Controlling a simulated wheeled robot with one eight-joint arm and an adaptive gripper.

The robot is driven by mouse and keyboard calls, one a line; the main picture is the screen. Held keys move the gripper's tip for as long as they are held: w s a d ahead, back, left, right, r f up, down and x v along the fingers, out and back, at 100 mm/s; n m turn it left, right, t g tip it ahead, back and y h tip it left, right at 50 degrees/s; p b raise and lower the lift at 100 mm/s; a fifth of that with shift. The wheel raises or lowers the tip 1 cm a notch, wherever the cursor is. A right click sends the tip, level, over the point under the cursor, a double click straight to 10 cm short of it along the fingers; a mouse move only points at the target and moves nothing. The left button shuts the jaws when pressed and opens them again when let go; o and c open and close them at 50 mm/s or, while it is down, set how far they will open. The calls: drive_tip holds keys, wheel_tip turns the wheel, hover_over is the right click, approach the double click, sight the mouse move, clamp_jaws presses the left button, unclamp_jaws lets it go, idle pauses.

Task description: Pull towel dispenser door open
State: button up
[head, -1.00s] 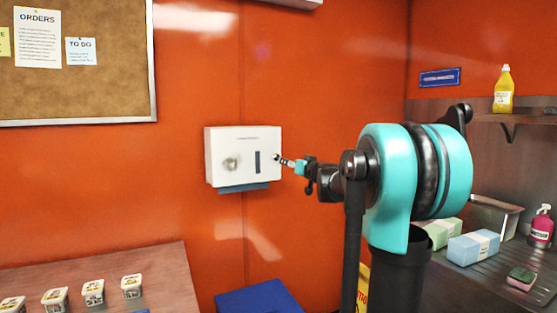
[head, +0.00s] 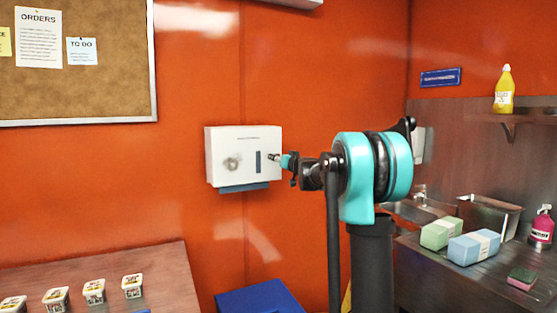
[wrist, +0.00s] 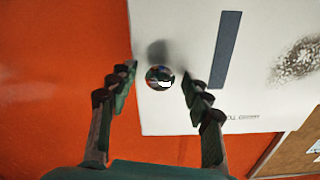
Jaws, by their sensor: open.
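The towel dispenser (head: 222,148) is a white box on the orange wall, with a dark vertical slot, a grey speckled patch and a blue-grey strip along its underside. Its door looks shut. It also fills much of the wrist view (wrist: 195,100), where a small shiny round knob (wrist: 159,78) stands near its edge. My gripper (wrist: 159,70) is open, with one fingertip on each side of the knob and visible gaps between. In the head view my gripper (head: 272,157) is at the right part of the dispenser's front; the knob is hard to make out there.
A blue bin-like object (head: 260,300) stands below the dispenser. A wooden table (head: 120,262) with several small tubs is at lower left. A counter (head: 480,280) with sponges and a pink bottle (head: 541,228) is at right. The wall around the dispenser is clear.

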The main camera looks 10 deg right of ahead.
clamp_jaws()
drive_tip(key=shift+s, duration=0.15)
